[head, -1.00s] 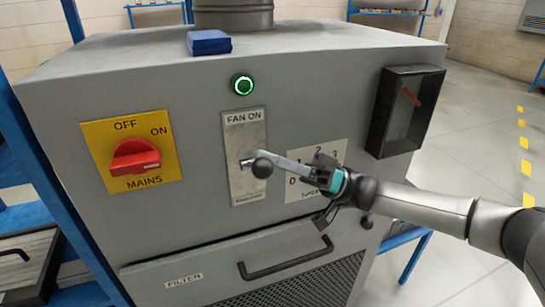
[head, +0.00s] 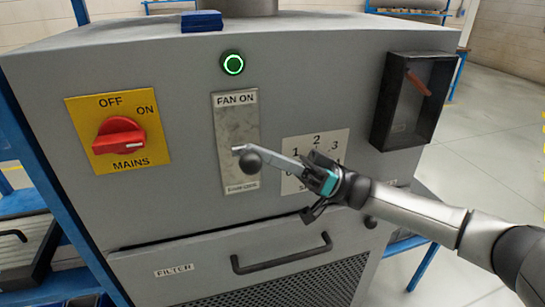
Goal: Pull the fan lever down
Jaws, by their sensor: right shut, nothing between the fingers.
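The fan lever (head: 250,162) is a short metal stub with a black ball knob. It comes out of the grey metal plate (head: 236,125) marked FAN ON, on the front of the grey cabinet. The knob sits a little below the lever's root and points out toward me, tilted down. My right gripper (head: 268,157) reaches in from the right. Its long fingers are shut together with nothing between them. My left gripper is not in view.
A red mains switch (head: 119,136) on a yellow plate is at left. A number panel (head: 315,150) is behind my gripper. A dark box (head: 413,100) juts out at right; a drawer handle (head: 282,254) is below.

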